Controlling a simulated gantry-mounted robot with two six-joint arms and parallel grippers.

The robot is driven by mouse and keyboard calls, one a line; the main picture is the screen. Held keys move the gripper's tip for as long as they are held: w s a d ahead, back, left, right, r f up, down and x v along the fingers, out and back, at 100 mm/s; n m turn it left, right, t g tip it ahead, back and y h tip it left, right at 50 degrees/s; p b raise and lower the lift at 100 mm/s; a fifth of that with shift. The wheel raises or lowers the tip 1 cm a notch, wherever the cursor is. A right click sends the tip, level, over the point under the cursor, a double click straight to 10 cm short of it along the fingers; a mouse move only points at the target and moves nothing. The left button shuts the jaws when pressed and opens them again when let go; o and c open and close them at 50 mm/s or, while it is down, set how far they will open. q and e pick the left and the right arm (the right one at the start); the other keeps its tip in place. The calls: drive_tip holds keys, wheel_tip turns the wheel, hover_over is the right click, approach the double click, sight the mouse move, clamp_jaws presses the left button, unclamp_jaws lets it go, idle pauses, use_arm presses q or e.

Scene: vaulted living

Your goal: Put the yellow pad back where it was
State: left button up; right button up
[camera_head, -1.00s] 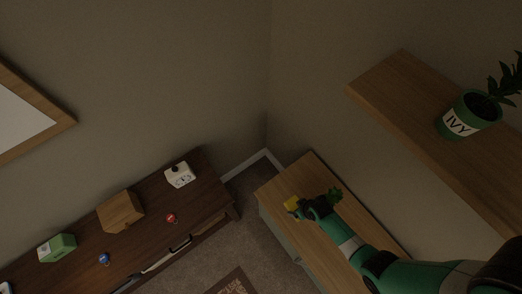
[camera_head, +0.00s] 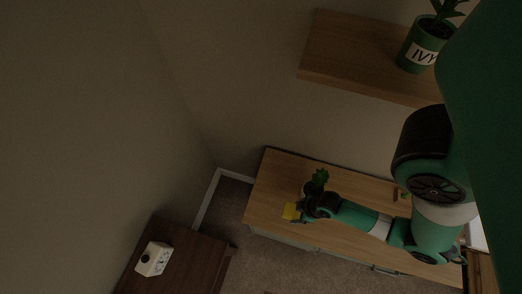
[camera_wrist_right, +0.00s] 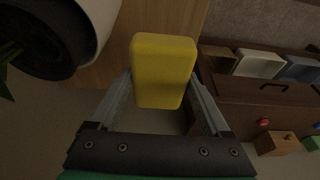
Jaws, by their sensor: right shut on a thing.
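The yellow pad (camera_head: 290,211) is at the tip of my right gripper (camera_head: 298,211), over the left end of the light wooden cabinet. In the right wrist view the yellow pad (camera_wrist_right: 163,70) sits between the two fingers of my right gripper (camera_wrist_right: 160,100), which is shut on it. A small plant (camera_head: 319,178) stands close behind the gripper on the cabinet. My left gripper does not show in these frames.
The light wooden cabinet (camera_head: 268,178) has free top space to the left of the gripper. A dark wooden cabinet (camera_head: 190,262) holds a white box (camera_head: 153,259). A wall shelf (camera_head: 335,45) carries a green IVY pot (camera_head: 418,55).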

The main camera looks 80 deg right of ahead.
drive_tip(key=shift+r, duration=0.1)
drive_tip(key=shift+w+d, duration=0.1)
drive_tip(key=shift+w, duration=0.25)
approach(261, 205)
drive_tip(key=b+x, duration=0.2)
drive_tip(key=b, duration=0.1)
drive_tip(key=shift+w, duration=0.35)
drive_tip(key=shift+w+d+f+b, duration=0.15)
drive_tip(key=shift+f+b, duration=0.3)
drive_tip(key=shift+f, duration=0.05)
drive_tip(key=shift+f+b, duration=0.65)
drive_tip(key=shift+f, duration=0.8)
drive_tip(key=shift+f, duration=0.1)
drive_tip(key=o, duration=1.1)
